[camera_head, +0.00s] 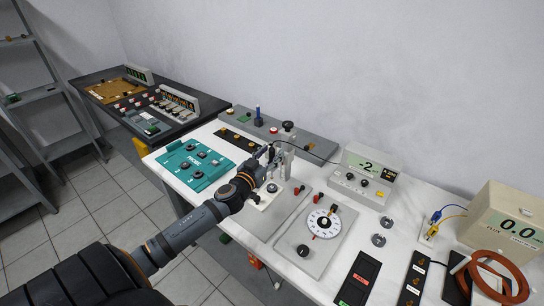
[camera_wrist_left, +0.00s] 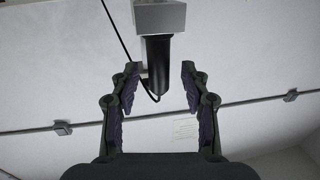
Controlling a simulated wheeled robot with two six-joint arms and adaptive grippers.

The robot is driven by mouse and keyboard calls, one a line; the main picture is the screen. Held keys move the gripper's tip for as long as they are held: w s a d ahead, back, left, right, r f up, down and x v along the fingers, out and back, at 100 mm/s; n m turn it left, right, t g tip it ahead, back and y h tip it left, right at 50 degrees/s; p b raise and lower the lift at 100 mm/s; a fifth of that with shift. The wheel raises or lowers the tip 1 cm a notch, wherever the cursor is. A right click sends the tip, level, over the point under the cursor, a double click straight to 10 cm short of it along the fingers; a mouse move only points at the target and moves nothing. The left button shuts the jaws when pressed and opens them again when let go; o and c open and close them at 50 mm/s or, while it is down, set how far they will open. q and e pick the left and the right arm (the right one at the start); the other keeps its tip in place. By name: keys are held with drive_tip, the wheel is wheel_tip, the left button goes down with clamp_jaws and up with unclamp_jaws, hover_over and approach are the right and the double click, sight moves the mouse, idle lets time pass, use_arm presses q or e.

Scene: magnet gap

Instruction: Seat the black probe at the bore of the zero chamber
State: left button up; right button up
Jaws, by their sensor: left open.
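In the left wrist view the black probe (camera_wrist_left: 157,62) is a dark cylinder projecting from a light grey block (camera_wrist_left: 160,16). A thin black cable runs beside it. My left gripper (camera_wrist_left: 160,70) is open, with one finger on either side of the probe and visible gaps between. I cannot tell which thing is the zero chamber. My right gripper is not in view.
A white dial panel (camera_head: 323,222) stands in front of the post. A meter box (camera_head: 365,178) reading 2 is behind it. At right are a flux meter (camera_head: 508,222) reading 0.0 and an orange coil (camera_head: 490,262). A teal board (camera_head: 188,170) lies left.

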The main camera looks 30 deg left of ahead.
use_arm(q)
drive_tip(key=shift+w+r, duration=0.15)
drive_tip(key=shift+w, duration=0.35)
clamp_jaws()
wheel_tip(320, 180, up, 10)
drive_tip(key=shift+f+p, duration=0.1)
drive_tip(key=shift+p, duration=0.55)
